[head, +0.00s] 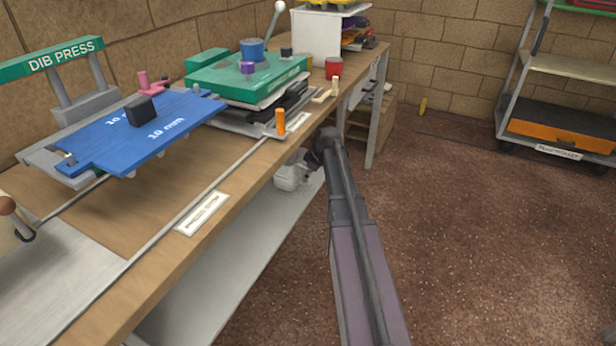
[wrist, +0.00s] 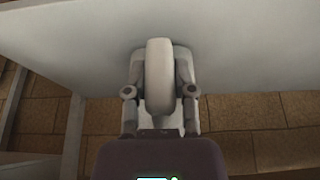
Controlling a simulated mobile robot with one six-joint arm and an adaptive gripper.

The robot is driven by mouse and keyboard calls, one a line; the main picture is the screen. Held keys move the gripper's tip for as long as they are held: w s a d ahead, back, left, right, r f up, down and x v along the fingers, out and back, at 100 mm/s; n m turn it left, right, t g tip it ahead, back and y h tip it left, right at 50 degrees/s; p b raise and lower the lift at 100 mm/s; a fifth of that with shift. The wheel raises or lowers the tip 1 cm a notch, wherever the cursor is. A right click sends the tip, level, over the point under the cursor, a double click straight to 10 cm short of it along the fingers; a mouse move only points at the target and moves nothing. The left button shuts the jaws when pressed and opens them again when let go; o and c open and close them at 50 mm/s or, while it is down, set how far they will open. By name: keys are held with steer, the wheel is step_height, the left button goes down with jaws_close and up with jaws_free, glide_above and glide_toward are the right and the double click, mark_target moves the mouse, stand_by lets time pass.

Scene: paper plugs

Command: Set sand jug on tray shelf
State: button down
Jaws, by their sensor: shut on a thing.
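The sand jug is a pale grey-white jug (head: 290,175) at the bench's underside, just over the right part of the lower shelf in the head view. In the wrist view its handle (wrist: 158,80) stands upright between my two fingers. My gripper (head: 313,167) is shut on this handle, and my arm reaches in from the aisle side. The long pale lower shelf (head: 225,265) under the bench, which I take for the tray shelf, is bare where it shows. I cannot tell whether the jug touches it.
The wooden bench top (head: 235,200) with its edge rail lies above the shelf. A bench leg (head: 377,110) stands beyond the jug. A blue plate (head: 150,130) and a green press (head: 245,75) are on the bench. A trolley (head: 560,115) stands far right. The floor between is open.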

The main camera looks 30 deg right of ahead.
steer(key=shift+f, duration=0.15)
steer(key=shift+c, duration=2.2)
jaws_free()
steer(key=shift+r, duration=0.2)
steer(key=p+v, duration=1.1)
steer(key=v, duration=0.1)
